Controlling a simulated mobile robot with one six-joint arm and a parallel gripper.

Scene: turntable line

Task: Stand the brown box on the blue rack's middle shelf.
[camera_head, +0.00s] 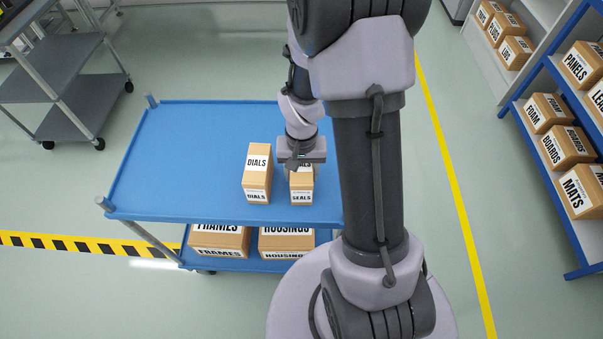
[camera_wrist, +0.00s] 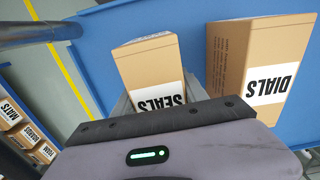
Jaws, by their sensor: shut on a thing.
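My gripper (camera_head: 301,163) is shut on a tan-brown box labelled SEALS (camera_head: 302,191), at the front right of the blue cart's top deck (camera_head: 190,150). In the wrist view the SEALS box (camera_wrist: 152,72) sits between the jaws, which partly cover its label. I cannot tell whether it touches the deck. A taller brown box labelled DIALS (camera_head: 257,175) stands upright just left of it, apart from it. The blue rack (camera_head: 560,75) is at the right edge of the head view, with boxes on two visible levels; the picture edge cuts it off.
FRAMES (camera_head: 218,240) and HOUSINGS (camera_head: 287,243) boxes sit on the cart's lower deck. FOAM (camera_head: 541,113), BOARDS (camera_head: 567,147) and MATS (camera_head: 581,190) boxes fill one rack level. A grey shelf unit (camera_head: 480,50) stands behind. Floor between cart and rack is clear, crossed by a yellow line (camera_head: 455,185).

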